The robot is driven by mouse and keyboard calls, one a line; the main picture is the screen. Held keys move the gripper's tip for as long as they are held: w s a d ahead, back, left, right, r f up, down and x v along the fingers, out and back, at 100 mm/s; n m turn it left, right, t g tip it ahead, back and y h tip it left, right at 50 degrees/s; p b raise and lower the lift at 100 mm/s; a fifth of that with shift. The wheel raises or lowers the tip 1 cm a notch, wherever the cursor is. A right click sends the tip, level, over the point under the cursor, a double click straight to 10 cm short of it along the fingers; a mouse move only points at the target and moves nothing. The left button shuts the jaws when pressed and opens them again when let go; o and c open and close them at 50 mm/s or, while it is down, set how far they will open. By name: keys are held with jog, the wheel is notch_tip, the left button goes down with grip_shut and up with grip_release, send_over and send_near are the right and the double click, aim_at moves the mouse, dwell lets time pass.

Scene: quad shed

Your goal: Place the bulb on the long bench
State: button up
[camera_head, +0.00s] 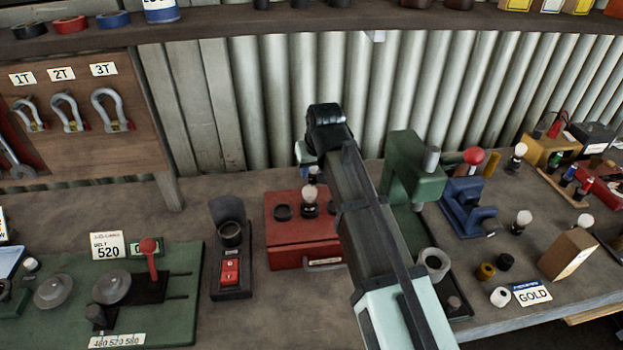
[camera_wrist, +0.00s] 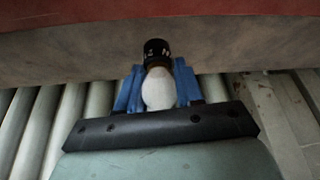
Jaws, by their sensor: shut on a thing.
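The bulb (camera_wrist: 158,88), with a white globe and a dark cap bearing pale marks, is between the blue fingers of my gripper (camera_wrist: 158,90) in the wrist view. The fingers are shut on its globe, and the cap points away from the palm. In the head view my arm hides most of the gripper (camera_head: 304,158), which is behind the red box near the corrugated wall. The long bench (camera_head: 220,185) runs across the head view, and a strip of it shows in the wrist view (camera_wrist: 60,65). I cannot tell the cap's height above the bench.
A red box (camera_head: 290,245) with another bulb (camera_head: 310,201) on top stands close to the gripper. A black stand (camera_head: 231,265) is left of it. A green press (camera_head: 415,165) and blue vise (camera_head: 465,208) stand right. Bare bench lies behind the black stand.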

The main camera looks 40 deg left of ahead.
aim_at(314, 175)
jog(key=shift+f, duration=1.95)
jog(key=shift+f, duration=0.15)
jog(key=o, duration=1)
jog(key=shift+o, duration=0.2)
jog(key=v, duration=1.2)
jog(key=shift+r, duration=0.2)
jog(key=shift+a, duration=0.1)
